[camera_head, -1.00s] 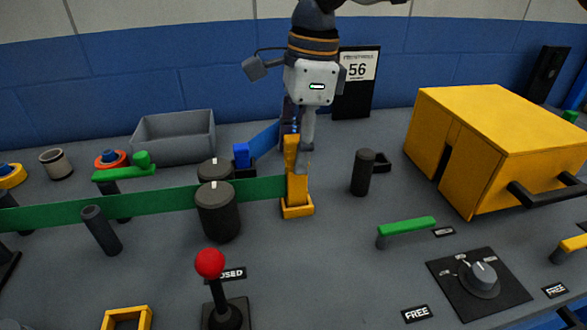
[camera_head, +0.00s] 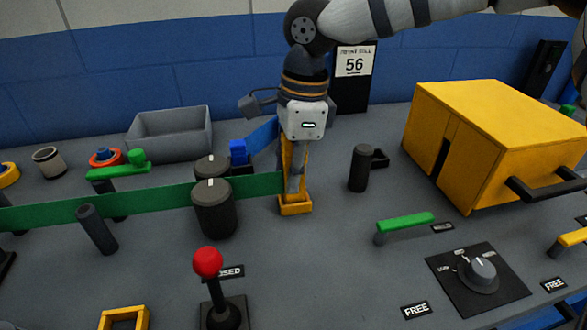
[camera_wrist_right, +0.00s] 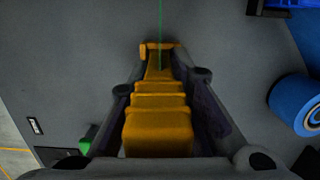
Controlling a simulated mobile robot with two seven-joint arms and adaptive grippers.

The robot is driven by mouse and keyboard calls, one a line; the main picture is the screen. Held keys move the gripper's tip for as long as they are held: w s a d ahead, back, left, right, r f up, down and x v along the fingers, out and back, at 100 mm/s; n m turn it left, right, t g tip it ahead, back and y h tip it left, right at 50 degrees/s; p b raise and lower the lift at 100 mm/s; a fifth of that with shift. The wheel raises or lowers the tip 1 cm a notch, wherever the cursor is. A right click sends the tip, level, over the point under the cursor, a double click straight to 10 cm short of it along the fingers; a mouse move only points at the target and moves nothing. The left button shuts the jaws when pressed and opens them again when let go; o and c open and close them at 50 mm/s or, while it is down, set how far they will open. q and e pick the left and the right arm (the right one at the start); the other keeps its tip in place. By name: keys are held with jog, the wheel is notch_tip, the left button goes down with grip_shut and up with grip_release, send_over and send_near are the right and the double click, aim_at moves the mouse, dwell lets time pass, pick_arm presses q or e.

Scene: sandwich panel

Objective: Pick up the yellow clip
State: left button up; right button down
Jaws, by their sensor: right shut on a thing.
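The yellow clip (camera_head: 295,207) stands upright on the grey panel at the right end of a green band (camera_head: 150,199). Its wide foot appears to rest on the panel. My right gripper (camera_head: 295,180) points down over the clip from above and is shut on its upper part, hiding much of it. In the right wrist view the stepped yellow clip (camera_wrist_right: 158,132) lies between the two dark fingers of my right gripper (camera_wrist_right: 162,92). My left gripper is not in view.
Black cylinders (camera_head: 214,210) stand just left of the clip, and a black post (camera_head: 361,168) to its right. A red-knobbed lever (camera_head: 208,262) is in front. A large yellow box (camera_head: 500,130) fills the right. The panel in front of the clip is clear.

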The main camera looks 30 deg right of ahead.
aim_at(291, 153)
jog(key=shift+r, duration=0.1)
jog(key=shift+r, duration=0.25)
notch_tip(291, 153, up, 3)
jog(key=shift+r, duration=0.1)
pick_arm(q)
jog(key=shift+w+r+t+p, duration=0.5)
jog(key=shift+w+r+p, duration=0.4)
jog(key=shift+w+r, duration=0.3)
pick_arm(e)
jog(key=s+a+r, duration=0.7)
jog(key=s+r, duration=0.2)
jog(key=s, duration=0.2)
jog(key=shift+s+a, duration=0.35)
